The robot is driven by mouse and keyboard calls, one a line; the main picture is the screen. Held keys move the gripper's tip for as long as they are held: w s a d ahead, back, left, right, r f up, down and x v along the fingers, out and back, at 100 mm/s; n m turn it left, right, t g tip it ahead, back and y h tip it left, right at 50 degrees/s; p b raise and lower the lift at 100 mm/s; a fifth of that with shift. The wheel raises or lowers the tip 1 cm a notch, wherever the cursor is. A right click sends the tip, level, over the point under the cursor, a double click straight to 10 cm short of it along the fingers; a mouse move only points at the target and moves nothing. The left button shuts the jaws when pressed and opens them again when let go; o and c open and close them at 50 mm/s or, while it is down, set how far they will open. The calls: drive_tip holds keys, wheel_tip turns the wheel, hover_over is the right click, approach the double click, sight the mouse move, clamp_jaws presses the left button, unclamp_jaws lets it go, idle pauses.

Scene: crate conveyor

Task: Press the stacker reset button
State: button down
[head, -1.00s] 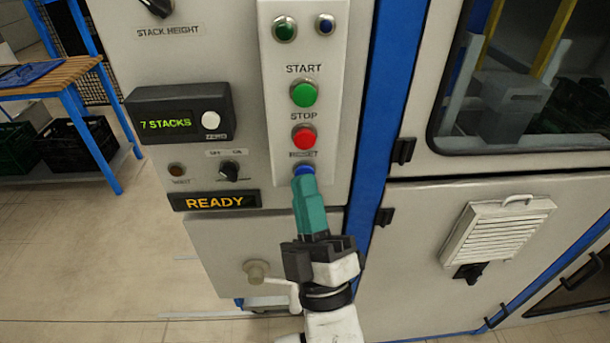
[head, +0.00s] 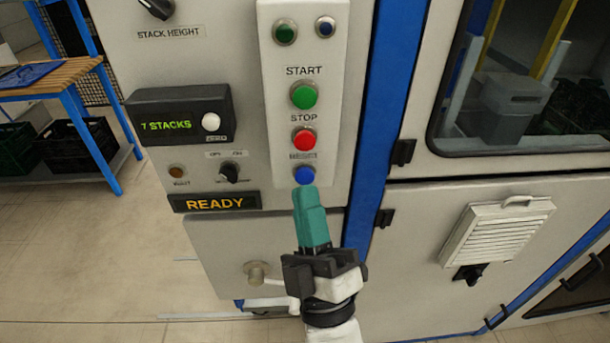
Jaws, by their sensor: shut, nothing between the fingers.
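The blue reset button (head: 304,174) sits lowest on the white button strip (head: 268,120), below the red stop button (head: 304,139) and the green start button (head: 304,95). Its label above is blurred. My gripper (head: 306,190) has teal fingers shut together and holds nothing. The fingertips show just below the blue button in the picture. Nearly all of the button's face is in view. I cannot tell exactly how far the tips are from the panel.
A counter box (head: 180,113) reads "7 STACKS", with a "READY" display (head: 214,202) below it. A small knob (head: 230,172) is left of the strip. A blue post (head: 380,110) and vented door panel (head: 500,233) are at right. A blue-legged table (head: 75,85) stands far left.

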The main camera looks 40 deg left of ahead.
drive_tip(key=s+d, duration=0.3)
drive_tip(key=shift+s+d, duration=0.1)
drive_tip(key=shift+d, duration=0.3)
idle(0.9)
drive_tip(key=w+d+f+m+t+h, duration=0.2)
drive_tip(key=w+d+f+m+h, duration=0.7)
drive_tip(key=w+d+f+h, duration=0.25)
drive_tip(key=w+d+f+m+g+h, duration=0.15)
drive_tip(key=d+f+m+h, duration=0.45)
drive_tip(key=d+f, duration=0.65)
drive_tip(key=s+d+f+m+g+h, duration=0.2)
drive_tip(key=s+d+f+g, duration=0.15)
drive_tip(key=d, duration=0.35)
drive_tip(key=s+d+f+m+g+h, duration=0.2)
drive_tip(key=s+d+f+m+h, duration=0.15)
drive_tip(key=s+d, duration=0.2)
drive_tip(key=s+d+f+m+g, duration=0.2)
drive_tip(key=s+d+g, duration=0.1)
drive_tip(key=s, duration=0.4)
drive_tip(key=s+d+f+m+g, duration=0.2)
drive_tip(key=s+d+g, duration=0.2)
drive_tip(key=s+d, duration=0.2)
drive_tip(key=shift+s+d+m+h, duration=0.25)
drive_tip(key=shift+s+m+h, duration=0.15)
drive_tip(key=shift+s, duration=0.4)
